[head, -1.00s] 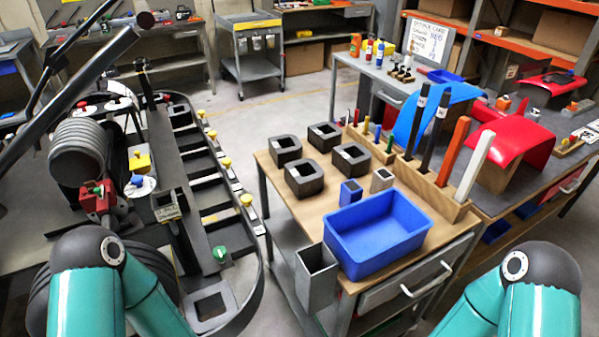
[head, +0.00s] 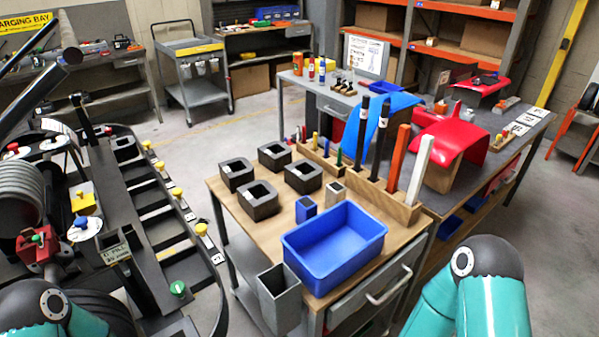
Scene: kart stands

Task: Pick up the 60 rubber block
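Several dark, square rubber blocks with square holes stand on the wooden top of the workbench (head: 226,196). One block is at the left (head: 238,182), one at the back (head: 275,162), one at the right (head: 304,183) and one at the front (head: 262,211). Pale marks show on some of them, but they are too small to read, so I cannot tell which is the 60 block. Neither of my grippers shows; only teal links of my arms are in the bottom corners. Nothing touches the blocks.
A blue bin (head: 335,262) and an open grey metal box (head: 279,297) are at the bench's front. A wooden rack (head: 402,211) with tall coloured bars stands right of the blocks. The kart (head: 150,215) is at the left. Grey floor separates it from the bench.

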